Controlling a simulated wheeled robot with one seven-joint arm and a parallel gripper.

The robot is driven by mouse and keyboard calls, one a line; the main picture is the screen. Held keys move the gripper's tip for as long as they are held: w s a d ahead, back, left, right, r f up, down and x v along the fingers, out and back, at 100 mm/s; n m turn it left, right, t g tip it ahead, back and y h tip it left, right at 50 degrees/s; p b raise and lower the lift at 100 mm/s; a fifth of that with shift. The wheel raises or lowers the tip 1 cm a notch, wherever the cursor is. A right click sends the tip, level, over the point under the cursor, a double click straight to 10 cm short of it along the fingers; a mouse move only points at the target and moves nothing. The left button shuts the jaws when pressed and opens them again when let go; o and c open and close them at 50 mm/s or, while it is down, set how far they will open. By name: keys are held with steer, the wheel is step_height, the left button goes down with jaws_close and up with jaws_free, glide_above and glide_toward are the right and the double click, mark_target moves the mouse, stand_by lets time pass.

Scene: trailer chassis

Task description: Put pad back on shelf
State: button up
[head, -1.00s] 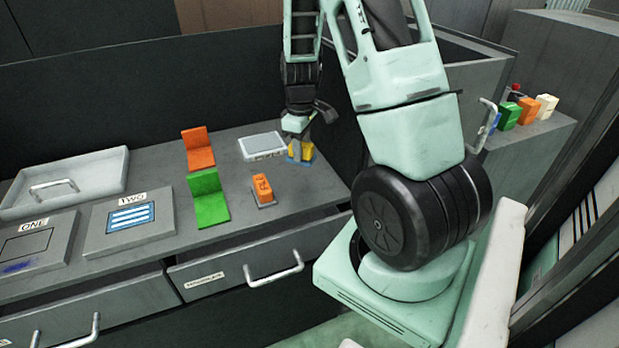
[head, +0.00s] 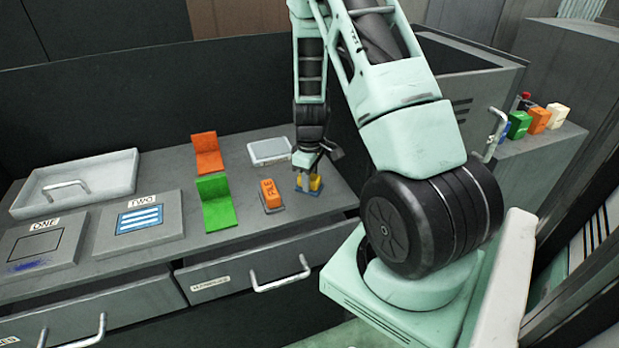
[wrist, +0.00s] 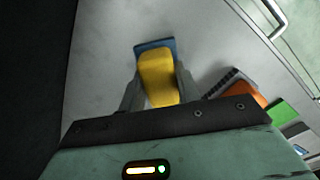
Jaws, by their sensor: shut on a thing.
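My gripper (head: 309,170) is shut on a yellow-handled block (head: 315,184) with a blue base (head: 307,195), over the right part of the grey worktop. In the wrist view the yellow handle (wrist: 158,75) sits between my fingers, and the blue base (wrist: 154,43) sticks out beyond it. I cannot tell whether the base touches the worktop. A flat pale grey pad (head: 270,151) lies behind and left of my gripper. A grey ledge (head: 535,155) at the right bears several small coloured blocks. Which of these is the task's pad or shelf is not certain.
An orange block on a grey base (head: 271,193) stands just left of my gripper. Further left are orange (head: 207,153) and green (head: 216,204) angled stands, plates marked ONE (head: 40,245) and TWO (head: 138,222), and a tray (head: 75,182). Drawers with handles (head: 281,274) are below.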

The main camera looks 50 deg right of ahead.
steer(key=o, duration=0.9)
step_height(320, 180, up, 12)
steer(key=w+a+r+n, duration=0.1)
steer(key=w+a+r, duration=0.1)
steer(key=a, duration=0.8)
steer(key=s+a+r+n+y, duration=0.1)
steer(key=a+r, duration=0.1)
steer(key=a, duration=0.6)
steer(key=s+a+r+n, duration=0.1)
steer(key=a+r, duration=0.1)
steer(key=a, duration=0.6)
steer(key=s+a, duration=0.5)
steer(key=s+a+r+n, duration=0.1)
steer(key=s+a, duration=0.3)
steer(key=s, duration=0.2)
steer(key=s+a+r+n, duration=0.1)
steer(key=s+a, duration=0.4)
steer(key=s, duration=0.1)
steer(key=shift+a+r, duration=0.1)
steer(key=shift+a, duration=0.2)
